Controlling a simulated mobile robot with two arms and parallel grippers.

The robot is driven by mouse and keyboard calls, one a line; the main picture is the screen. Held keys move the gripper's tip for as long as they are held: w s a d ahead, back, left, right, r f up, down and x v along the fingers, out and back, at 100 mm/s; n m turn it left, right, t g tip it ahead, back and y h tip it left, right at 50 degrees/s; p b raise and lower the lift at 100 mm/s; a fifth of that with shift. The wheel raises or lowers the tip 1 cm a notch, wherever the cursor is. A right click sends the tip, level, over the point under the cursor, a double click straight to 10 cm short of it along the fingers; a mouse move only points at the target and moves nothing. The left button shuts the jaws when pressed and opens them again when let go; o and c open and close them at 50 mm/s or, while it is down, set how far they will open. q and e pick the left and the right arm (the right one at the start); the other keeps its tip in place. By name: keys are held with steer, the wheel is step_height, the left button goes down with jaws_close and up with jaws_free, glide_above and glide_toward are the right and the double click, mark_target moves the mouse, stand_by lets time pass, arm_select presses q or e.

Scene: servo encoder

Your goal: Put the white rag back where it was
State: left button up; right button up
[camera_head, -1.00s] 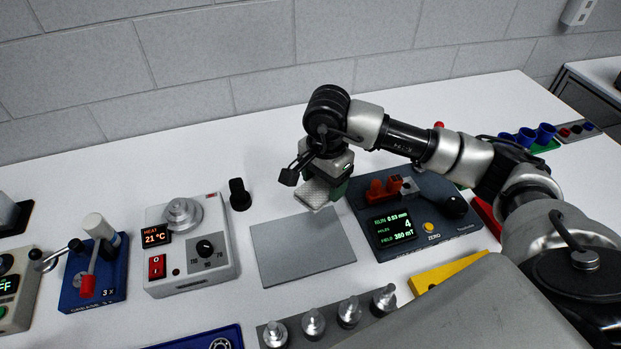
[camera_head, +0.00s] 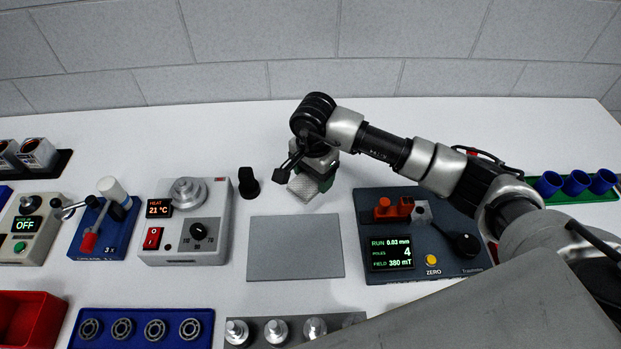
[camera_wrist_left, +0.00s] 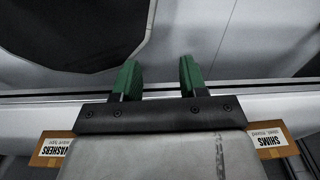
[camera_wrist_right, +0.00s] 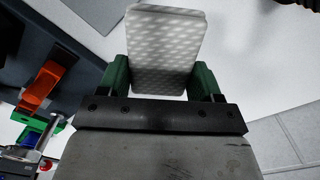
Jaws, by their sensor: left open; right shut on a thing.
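The white rag (camera_head: 303,187) is a small pale block-like pad with a dotted weave. My right gripper (camera_head: 318,180) is shut on it above the white table, behind the grey mat (camera_head: 295,248). In the right wrist view the rag (camera_wrist_right: 165,50) sits between the green fingers of my right gripper (camera_wrist_right: 160,80) and sticks out past them. My left gripper (camera_wrist_left: 158,75) shows only in the left wrist view, with its green fingers apart and nothing between them.
A dark encoder tester (camera_head: 425,205) stands right of the mat. A heater box (camera_head: 190,220) and a black upright knob (camera_head: 248,182) stand to its left. A blue tray of rings (camera_head: 140,325) and a strip of metal pegs (camera_head: 345,320) lie in front.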

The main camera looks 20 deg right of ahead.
mark_target(310, 182)
steer(key=shift+w+a+f, duration=0.15)
steer(key=shift+w+f, duration=0.2)
steer(key=shift+w, duration=0.25)
steer(key=shift+f+p, duration=0.35)
steer(key=shift+f, duration=0.05)
step_height(310, 182, down, 2)
steer(key=shift+f+p, duration=0.15)
steer(key=shift+p, duration=0.3)
steer(key=shift+f, duration=0.45)
arm_select(q)
steer(key=shift+d+r, duration=0.5)
steer(key=shift+r, duration=0.4)
steer(key=shift+a, duration=0.1)
arm_select(e)
steer(key=shift+f, duration=0.15)
steer(key=o, duration=0.8)
arm_select(q)
steer(key=shift+a+f, duration=0.15)
arm_select(e)
steer(key=shift+o, duration=0.2)
